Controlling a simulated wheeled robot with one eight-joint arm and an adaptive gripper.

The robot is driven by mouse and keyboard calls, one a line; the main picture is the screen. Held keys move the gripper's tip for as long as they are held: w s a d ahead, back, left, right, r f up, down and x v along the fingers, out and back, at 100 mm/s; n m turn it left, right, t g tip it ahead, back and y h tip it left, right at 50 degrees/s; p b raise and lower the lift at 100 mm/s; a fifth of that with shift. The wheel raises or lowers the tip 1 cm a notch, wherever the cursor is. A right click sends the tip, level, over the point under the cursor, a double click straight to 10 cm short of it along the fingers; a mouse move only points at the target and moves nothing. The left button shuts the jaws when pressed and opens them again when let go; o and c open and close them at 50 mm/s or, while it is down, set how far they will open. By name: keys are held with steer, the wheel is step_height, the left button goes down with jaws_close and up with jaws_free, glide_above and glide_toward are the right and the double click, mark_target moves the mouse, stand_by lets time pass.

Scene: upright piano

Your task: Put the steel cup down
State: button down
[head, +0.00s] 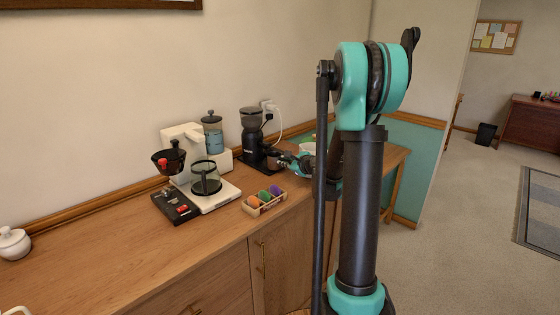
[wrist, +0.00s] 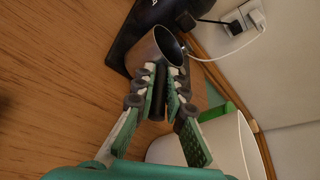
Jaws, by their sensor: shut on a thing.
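The steel cup (wrist: 153,52) is a small grey metal cup with a dark open mouth, at the top middle of the wrist view. My gripper (wrist: 165,78) is shut on it, with the fingers at its near side. In the head view the cup (head: 272,158) is a small grey shape in front of the black grinder (head: 250,138), at the tip of my gripper (head: 284,160). The cup is beside the grinder's dark base in the wrist view (wrist: 118,55). Whether its bottom touches anything is hidden.
A white container (wrist: 205,147) with something green stands close to my gripper. The wooden counter (head: 110,250) is bare at front left.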

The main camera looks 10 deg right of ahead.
mark_target(280, 158)
steer(key=w, duration=0.1)
steer(key=w+a, duration=0.1)
steer(key=shift+w+a, duration=0.1)
steer(key=shift+w, duration=0.3)
steer(key=shift+w+a+f, duration=0.1)
steer(key=shift+w+f, duration=0.1)
steer(key=shift+f, duration=0.1)
steer(key=c, duration=1.6)
jaws_free()
steer(key=shift+f, duration=0.1)
steer(key=shift+o, duration=0.2)
steer(key=shift+s, duration=0.1)
steer(key=v, duration=1.2)
